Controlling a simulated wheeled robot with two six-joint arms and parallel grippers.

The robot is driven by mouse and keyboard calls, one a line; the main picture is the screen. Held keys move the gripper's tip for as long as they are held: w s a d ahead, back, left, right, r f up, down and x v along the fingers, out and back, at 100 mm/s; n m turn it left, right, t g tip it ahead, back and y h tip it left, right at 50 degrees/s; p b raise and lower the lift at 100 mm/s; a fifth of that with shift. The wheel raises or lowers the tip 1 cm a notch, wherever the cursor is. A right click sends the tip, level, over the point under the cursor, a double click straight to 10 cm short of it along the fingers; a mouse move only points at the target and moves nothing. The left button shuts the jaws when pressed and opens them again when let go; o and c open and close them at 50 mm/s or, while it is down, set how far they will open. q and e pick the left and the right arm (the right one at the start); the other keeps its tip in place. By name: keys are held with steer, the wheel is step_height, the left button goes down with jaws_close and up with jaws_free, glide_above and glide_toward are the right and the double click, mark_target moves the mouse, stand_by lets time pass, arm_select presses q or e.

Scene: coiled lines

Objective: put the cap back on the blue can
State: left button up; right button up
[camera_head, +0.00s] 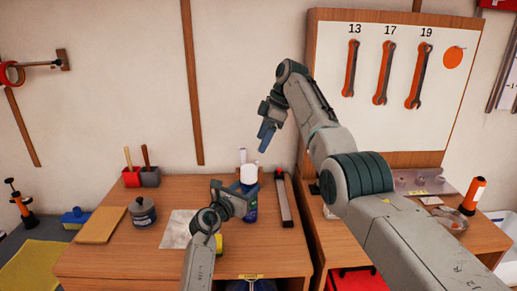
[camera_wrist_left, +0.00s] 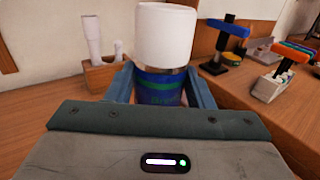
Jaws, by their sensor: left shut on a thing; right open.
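The blue can (camera_head: 251,206) stands upright near the back of the wooden bench. The wrist view shows its blue body with a green band (camera_wrist_left: 160,88). A white cap (camera_head: 249,175) sits on top of it, also in the left wrist view (camera_wrist_left: 165,33). A metal rim shows just under the cap; I cannot tell whether the cap is pressed fully down. My left gripper (camera_head: 243,199) is shut on the can's body, one finger on each side, below the cap. My right gripper (camera_head: 266,137) is open and empty, raised above and behind the can.
A long grey and red tool (camera_head: 284,200) lies right of the can. A pale sheet (camera_head: 179,228), a grey pot (camera_head: 143,212) and a wooden board (camera_head: 101,225) lie to the left. Cups with brushes (camera_head: 141,176) stand behind. A wrench board (camera_head: 396,70) stands behind my right arm.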

arm_select(q)
steer(key=o, duration=1.4)
steer(key=shift+o, duration=0.2)
steer(key=b+v, duration=0.1)
steer(key=v, duration=0.9)
steer(key=shift+s+a, duration=0.25)
steer(key=shift+s, duration=0.1)
steer(key=shift+f, duration=0.1)
